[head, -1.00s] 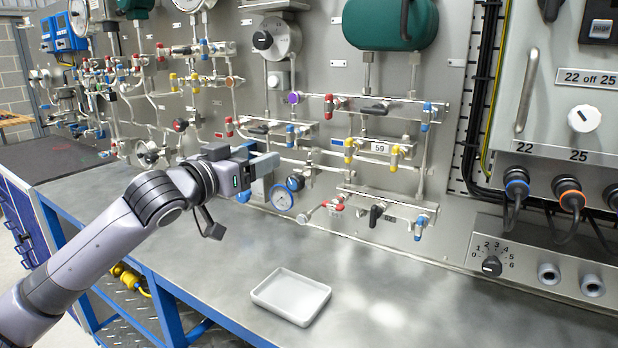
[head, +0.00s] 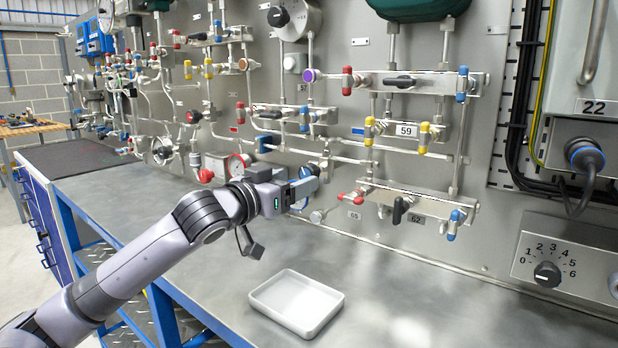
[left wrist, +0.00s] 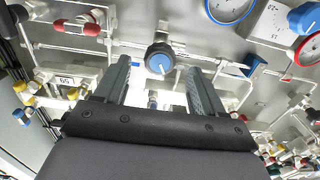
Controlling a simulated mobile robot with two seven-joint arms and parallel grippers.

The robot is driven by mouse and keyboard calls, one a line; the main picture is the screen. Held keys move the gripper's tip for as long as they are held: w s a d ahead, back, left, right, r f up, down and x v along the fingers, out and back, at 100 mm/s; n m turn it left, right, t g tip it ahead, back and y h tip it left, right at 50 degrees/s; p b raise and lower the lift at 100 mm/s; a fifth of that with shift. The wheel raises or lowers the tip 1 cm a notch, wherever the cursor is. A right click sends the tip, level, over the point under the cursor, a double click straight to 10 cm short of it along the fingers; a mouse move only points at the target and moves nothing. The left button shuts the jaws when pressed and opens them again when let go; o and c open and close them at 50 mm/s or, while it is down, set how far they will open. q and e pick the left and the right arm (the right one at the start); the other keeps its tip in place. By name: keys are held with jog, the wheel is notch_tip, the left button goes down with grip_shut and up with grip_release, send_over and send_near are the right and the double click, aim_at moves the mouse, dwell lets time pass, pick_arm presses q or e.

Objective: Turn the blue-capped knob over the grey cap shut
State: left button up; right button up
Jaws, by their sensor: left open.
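The blue-capped knob (left wrist: 158,59) shows in the left wrist view: a dark round body with a blue face and a white pointer line. My left gripper (left wrist: 163,78) is open, its two fingers on either side of the knob in that picture, with nothing held. I cannot tell how far the fingertips are from it. In the head view my left gripper (head: 305,185) is in front of the panel and mostly hides the knob. The grey cap (head: 317,216) is low on the panel, just below and right of the gripper.
A white tray (head: 297,303) lies on the metal bench below the gripper. Pipes with red, yellow and blue valve handles surround the spot. A black-handled valve (head: 400,209) is to the right. A red-rimmed gauge (head: 238,166) is left. The bench front right is clear.

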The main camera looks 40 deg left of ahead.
aim_at(305, 176)
pick_arm(q)
jog(key=w, duration=0.2)
jog(key=shift+w+a+r+p, duration=0.15)
jog(key=shift+w+a+p, duration=0.05)
jog(key=shift+w+p, duration=0.2)
jog(key=shift+w+a+p, duration=0.15)
jog(key=shift+w+p, duration=0.2)
jog(key=shift+w, duration=1.1)
jog(key=c, duration=1)
jog(key=shift+c, duration=0.2)
